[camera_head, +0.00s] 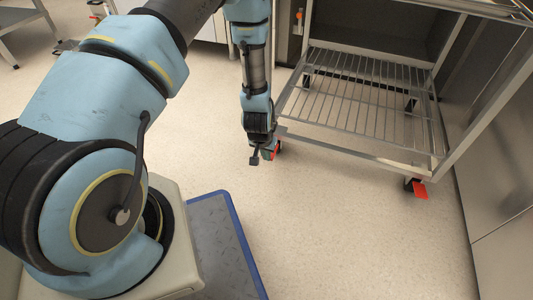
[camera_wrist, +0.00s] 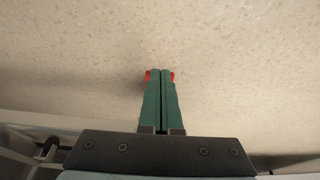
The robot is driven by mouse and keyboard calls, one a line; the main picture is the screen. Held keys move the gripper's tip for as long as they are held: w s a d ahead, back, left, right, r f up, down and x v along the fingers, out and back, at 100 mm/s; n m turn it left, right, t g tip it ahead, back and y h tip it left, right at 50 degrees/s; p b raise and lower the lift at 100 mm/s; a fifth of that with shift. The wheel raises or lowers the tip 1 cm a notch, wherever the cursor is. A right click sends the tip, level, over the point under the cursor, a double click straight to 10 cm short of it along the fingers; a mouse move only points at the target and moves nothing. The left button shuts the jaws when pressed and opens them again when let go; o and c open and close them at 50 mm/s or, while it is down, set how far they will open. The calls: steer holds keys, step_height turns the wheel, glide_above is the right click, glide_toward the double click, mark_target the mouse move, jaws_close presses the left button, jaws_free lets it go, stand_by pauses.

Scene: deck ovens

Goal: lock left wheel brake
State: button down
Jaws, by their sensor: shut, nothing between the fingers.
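The steel rack cart (camera_head: 360,155) stands at the right in the head view, with small wheels at its corners. The left front wheel's red brake lever (camera_head: 276,150) is partly hidden behind my arm's end. It also shows in the wrist view as red edges (camera_wrist: 148,75) on both sides of my fingertips. My gripper (camera_wrist: 161,72) is shut and empty, its green fingers side by side in front of the lever and covering its middle. I cannot tell whether the fingers touch it. The right front wheel's red brake lever (camera_head: 420,189) sticks out in plain view.
A blue-edged dark mat or platform (camera_head: 232,240) lies at the lower middle of the head view. Steel cabinet panels (camera_head: 505,160) stand along the right edge. The speckled floor (camera_head: 340,240) in front of the cart is clear.

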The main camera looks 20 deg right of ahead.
steer(key=shift+r, duration=0.15)
steer(key=shift+r+p, duration=0.7)
steer(key=shift+p, duration=0.05)
steer(key=s+a+p+v, duration=0.1)
steer(key=a+p+v, duration=0.1)
steer(key=p+v, duration=0.5)
steer(key=s+v, duration=0.1)
steer(key=v, duration=0.4)
steer(key=shift+r, duration=0.3)
steer(key=shift+r, duration=0.1)
